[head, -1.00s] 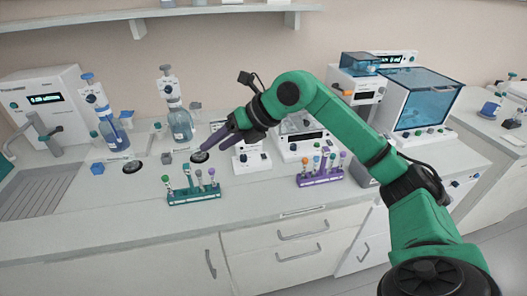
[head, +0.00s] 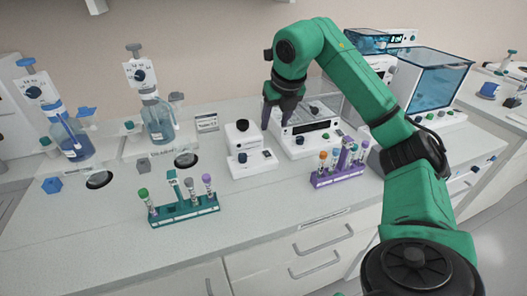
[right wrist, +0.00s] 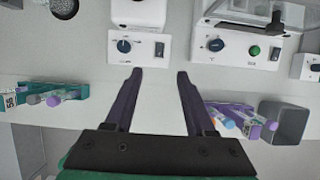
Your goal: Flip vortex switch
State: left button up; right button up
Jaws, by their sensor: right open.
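The vortex mixer (head: 252,161) is a small white device with a dark round cup on top, standing on the bench. Its front panel (right wrist: 140,60) shows in the right wrist view, with a dark knob on the left and a dark rocker switch (right wrist: 160,48) on the right. I cannot tell which way the switch is set. My right gripper (head: 275,118) points down beside the mixer, on its right in the head view. In the right wrist view its dark fingers (right wrist: 159,75) are open and empty, with the switch beyond the gap between the tips. My left gripper is not in view.
A teal tube rack (head: 184,212) stands at the front left. A purple tube rack (head: 338,178) stands at the right. A white device with a clear cover (head: 308,145) is behind the gripper. Bottle dispensers (head: 160,125) stand at the back left. The bench front is mostly clear.

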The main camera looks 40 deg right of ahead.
aim_at(266, 153)
jog(key=x, duration=1.4)
jog(key=shift+s+p, duration=0.1)
jog(key=shift+p, duration=0.3)
jog(key=shift+r, duration=0.1)
grip_shut()
jog(key=shift+b, duration=0.3)
jog(key=t+b, duration=0.1)
jog(key=b, duration=0.4)
jog(key=s+f+t+h+b, duration=0.1)
jog(key=t+b, duration=0.1)
jog(key=b, duration=0.3)
jog(key=shift+a+b, duration=0.1)
jog(key=shift+b, duration=0.3)
jog(key=shift+r, duration=0.2)
jog(key=shift+r+t, duration=0.25)
jog(key=shift+t, duration=0.05)
